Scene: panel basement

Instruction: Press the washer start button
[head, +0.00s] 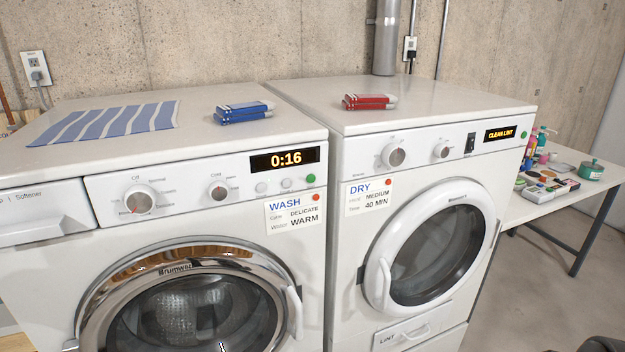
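The washer (45,268) stands at the left, a white front-loader with a chrome-ringed round door (190,262). Its control panel has two knobs, a lit display (285,159) reading 0:16, and a row of small round buttons. The rightmost button is green (310,179), just under the display's right end; I take it for the start button. Two pale buttons sit to its left. A "WASH" card (293,214) reading delicate and warm hangs below, with a red dot at its corner. Nothing covers the green button. I do not see my gripper.
The dryer (345,270) stands to the right, its display (500,134) reading CLEAN LINT. A striped cloth (108,122) and blue folded item (243,111) lie on the washer, a red one (369,102) on the dryer. A cluttered side table (530,195) stands at right.

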